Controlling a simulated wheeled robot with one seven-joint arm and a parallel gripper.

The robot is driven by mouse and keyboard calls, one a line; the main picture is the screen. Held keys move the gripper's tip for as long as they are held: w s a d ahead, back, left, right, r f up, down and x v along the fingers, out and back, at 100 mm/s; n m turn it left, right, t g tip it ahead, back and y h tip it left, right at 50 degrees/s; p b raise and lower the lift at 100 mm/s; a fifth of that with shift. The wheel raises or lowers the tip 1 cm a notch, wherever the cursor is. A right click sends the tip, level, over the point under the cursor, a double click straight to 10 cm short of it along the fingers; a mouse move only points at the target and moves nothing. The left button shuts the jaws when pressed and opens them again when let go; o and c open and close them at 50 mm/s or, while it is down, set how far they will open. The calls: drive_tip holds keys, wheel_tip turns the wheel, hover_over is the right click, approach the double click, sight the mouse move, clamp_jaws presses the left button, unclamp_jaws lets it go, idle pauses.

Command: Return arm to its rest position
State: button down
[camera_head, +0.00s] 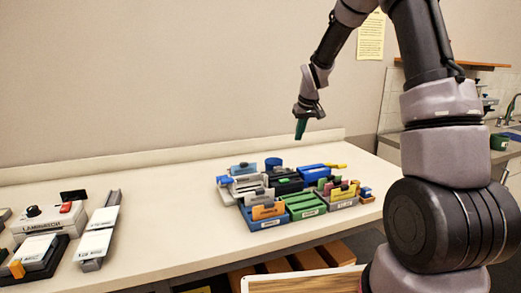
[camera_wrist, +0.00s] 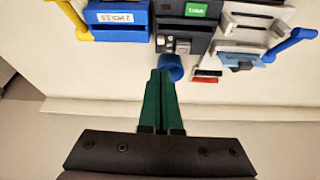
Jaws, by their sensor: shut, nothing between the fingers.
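My gripper (camera_head: 301,127) is raised above the back part of the long pale counter (camera_head: 150,215), with its green fingers pointing down. In the wrist view my gripper (camera_wrist: 161,75) shows its two green fingers close together, shut and empty. In the head view the fingers are clear of the cluster of boxes on the counter. My arm bends up out of the top of the head view and comes back down to its base at the right.
A red-buttoned device (camera_head: 48,220) and a grey-white device (camera_head: 98,232) stand at left. The counter between is clear. A yellow notice (camera_head: 371,37) hangs on the wall.

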drive_tip(key=s+d+r+m+t, duration=0.2)
drive_tip(key=s+r+m, duration=0.1)
drive_tip(key=s+r, duration=1.3)
drive_tip(key=s+r+m, duration=0.1)
drive_tip(key=s, duration=0.8)
drive_tip(key=s+r+m+t+y, duration=0.1)
drive_tip(key=s+r+m, duration=0.1)
drive_tip(key=s, duration=0.7)
drive_tip(key=shift+s+r+m, duration=0.25)
drive_tip(key=shift+s+m, duration=0.05)
drive_tip(key=shift+s, duration=0.05)
